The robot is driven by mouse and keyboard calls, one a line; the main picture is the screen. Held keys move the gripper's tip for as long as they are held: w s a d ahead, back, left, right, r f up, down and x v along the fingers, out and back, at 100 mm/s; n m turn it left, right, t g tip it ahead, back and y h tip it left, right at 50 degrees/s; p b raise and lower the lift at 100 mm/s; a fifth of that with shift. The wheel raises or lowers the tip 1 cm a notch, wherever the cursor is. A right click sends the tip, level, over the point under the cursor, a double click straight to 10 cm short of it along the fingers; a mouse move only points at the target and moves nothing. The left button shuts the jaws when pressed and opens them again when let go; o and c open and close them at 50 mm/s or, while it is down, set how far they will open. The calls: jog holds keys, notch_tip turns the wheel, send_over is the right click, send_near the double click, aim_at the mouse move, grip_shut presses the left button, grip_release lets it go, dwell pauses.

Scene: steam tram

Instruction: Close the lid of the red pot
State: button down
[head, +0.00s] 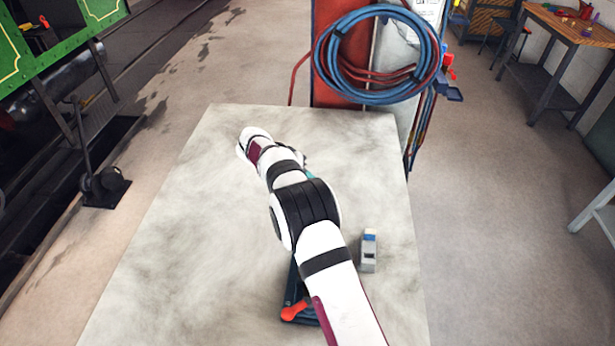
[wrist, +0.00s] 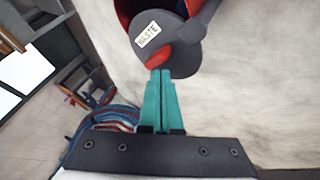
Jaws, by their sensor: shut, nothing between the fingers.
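The red pot (wrist: 124,12) shows at the top of the wrist view, mostly cut off by the frame edge. Its round grey lid (wrist: 182,57) carries a white label reading WASTE and a red tab at its near edge. How far the lid stands open cannot be told. My gripper (wrist: 160,73) has teal fingers pressed together with nothing between them. The fingertips are at the red tab, touching or very close. In the head view my arm hides the pot, and only a bit of teal finger (head: 282,174) shows.
On the pale table (head: 180,250) a small grey and blue block (head: 369,250) stands right of my arm. A dark blue object with an orange-red handle (head: 297,310) lies partly under my arm. A coiled blue hose (head: 380,52) hangs beyond the far edge. The table's left side is clear.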

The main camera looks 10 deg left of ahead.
jog(key=v, duration=1.5)
jog(key=d+f+n+g+y, duration=0.1)
jog(key=f+n+y, duration=0.1)
jog(key=y, duration=0.1)
jog(key=d+f+n+g+y, duration=0.1)
jog(key=d+n+y, duration=0.1)
jog(key=n+y, duration=0.1)
jog(key=d+f+n+g+y, duration=0.1)
jog(key=d+f+n+y, duration=0.1)
jog(key=n+y, duration=0.1)
jog(key=shift+w+f, duration=0.3)
jog(key=shift+f, duration=0.05)
jog(key=w+d+r+n+t+y, duration=0.2)
jog(key=w+d, duration=0.2)
jog(key=d, duration=0.1)
jog(key=shift+t, duration=0.3)
jog(key=x, duration=1)
jog(key=shift+s+a, duration=0.1)
jog(key=shift+a, duration=0.05)
jog(key=shift+s+d, duration=1.25)
jog(key=shift+d, duration=0.2)
